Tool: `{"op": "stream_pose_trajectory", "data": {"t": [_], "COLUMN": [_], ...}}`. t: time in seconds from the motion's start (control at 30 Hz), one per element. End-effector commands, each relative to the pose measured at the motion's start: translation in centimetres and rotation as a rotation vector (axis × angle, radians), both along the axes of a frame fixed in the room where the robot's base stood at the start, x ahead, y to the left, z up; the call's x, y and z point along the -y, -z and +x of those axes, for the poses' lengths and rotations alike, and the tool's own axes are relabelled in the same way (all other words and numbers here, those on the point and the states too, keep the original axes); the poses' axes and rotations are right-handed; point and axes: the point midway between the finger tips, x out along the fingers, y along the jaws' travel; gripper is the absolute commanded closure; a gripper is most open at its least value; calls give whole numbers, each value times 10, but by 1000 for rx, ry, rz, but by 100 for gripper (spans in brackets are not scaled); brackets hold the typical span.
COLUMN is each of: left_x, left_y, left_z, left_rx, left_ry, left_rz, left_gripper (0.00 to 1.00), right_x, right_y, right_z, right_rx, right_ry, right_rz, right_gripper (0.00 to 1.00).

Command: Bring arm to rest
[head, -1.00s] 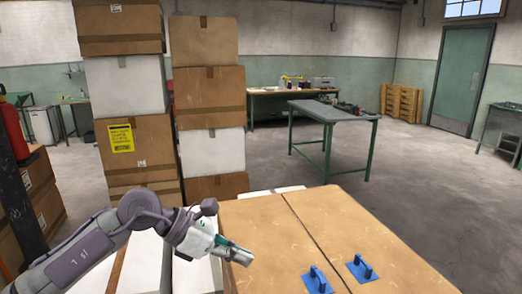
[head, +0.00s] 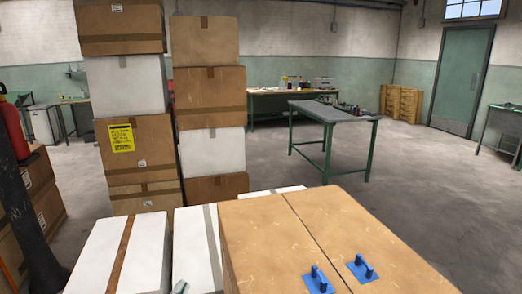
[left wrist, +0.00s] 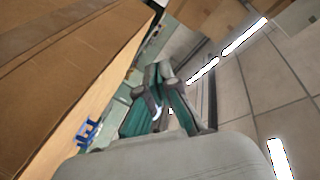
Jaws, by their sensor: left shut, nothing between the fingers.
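My left gripper (left wrist: 163,72) shows in the left wrist view as grey and teal fingers, shut with nothing between them. In the head view only a small tip of my left gripper (head: 180,287) shows at the bottom edge, in front of the white boxes. The rest of the left arm is out of the head view. My right gripper is in neither view.
A large cardboard box (head: 265,245) with two blue handles (head: 318,279) stands close in front, beside white taped boxes (head: 128,245). Tall box stacks (head: 210,95) rise behind. A grey-topped table (head: 335,111) stands farther back, with open floor (head: 425,180) right of it.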

Motion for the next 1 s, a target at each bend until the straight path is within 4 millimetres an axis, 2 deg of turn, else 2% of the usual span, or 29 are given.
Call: {"op": "stream_pose_trajectory", "data": {"t": [0.03,0.1,0.2,0.3,0.4,0.67,0.87,1.0], "left_x": [-12,-24,-33,-37,-38,-36,-34,-33], "left_y": [34,75,119,148,168,196,248,292], "left_z": [-20,-50,-93,-132,-167,-251,-240,-236], "left_rx": [-142,-326,-542,-708,-848,-1147,-1177,-1193], "left_ry": [-54,-123,-200,-256,-300,-389,-396,-398], "left_rz": [-72,-159,-247,-308,-354,-438,-431,-425], "left_gripper": [100,100,100,100,100,100,100,100], "right_x": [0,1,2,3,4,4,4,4], "right_y": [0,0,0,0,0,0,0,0], "right_z": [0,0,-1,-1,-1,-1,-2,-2], "right_rx": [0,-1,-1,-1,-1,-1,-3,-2], "right_ry": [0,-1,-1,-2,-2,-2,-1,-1], "right_rz": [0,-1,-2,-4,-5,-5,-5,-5], "right_gripper": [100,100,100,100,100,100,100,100]}}
